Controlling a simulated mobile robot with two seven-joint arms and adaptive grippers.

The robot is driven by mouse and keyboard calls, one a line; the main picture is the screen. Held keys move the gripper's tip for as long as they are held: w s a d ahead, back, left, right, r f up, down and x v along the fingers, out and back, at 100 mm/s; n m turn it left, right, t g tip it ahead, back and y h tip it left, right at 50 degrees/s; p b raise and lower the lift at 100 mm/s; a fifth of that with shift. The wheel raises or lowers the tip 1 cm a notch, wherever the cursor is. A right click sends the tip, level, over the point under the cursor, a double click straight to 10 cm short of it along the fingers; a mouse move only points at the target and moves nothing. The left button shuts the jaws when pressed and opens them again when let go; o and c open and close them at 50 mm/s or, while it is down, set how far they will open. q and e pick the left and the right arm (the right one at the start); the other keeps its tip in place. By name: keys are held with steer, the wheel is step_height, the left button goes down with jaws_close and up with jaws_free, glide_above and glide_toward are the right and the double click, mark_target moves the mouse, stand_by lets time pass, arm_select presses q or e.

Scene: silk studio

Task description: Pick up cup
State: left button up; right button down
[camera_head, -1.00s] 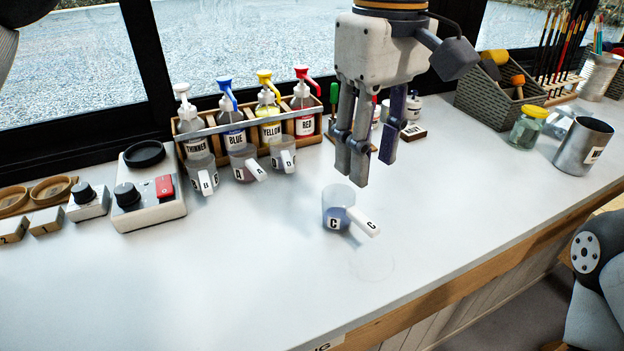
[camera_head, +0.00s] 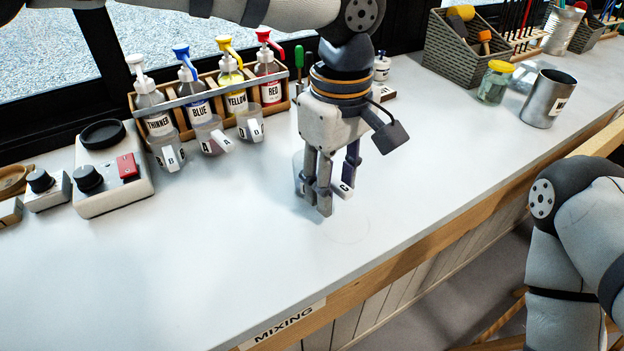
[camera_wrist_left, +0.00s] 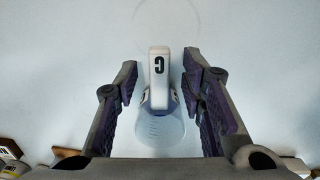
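The clear cup labelled C (camera_head: 299,172) stands on the white table, largely hidden behind my left gripper (camera_head: 334,196) in the head view. Its white handle marked C (camera_head: 344,188) shows between the fingers. In the left wrist view the cup (camera_wrist_left: 160,128) and its handle (camera_wrist_left: 159,72) lie between the two spread fingers of my left gripper (camera_wrist_left: 160,85). There is a gap on both sides, so the fingers are apart from the cup. The gripper points down and is low around the cup. My right gripper is out of view.
Other handled cups, A (camera_head: 211,136) and B (camera_head: 165,150), stand before the rack of pump bottles (camera_head: 207,112). A control box (camera_head: 113,180) is at left. A metal can (camera_head: 547,98) and a jar (camera_head: 494,84) stand at right. The front table area is clear.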

arm_select(q)
jaws_close()
steer(key=shift+r, duration=0.15)
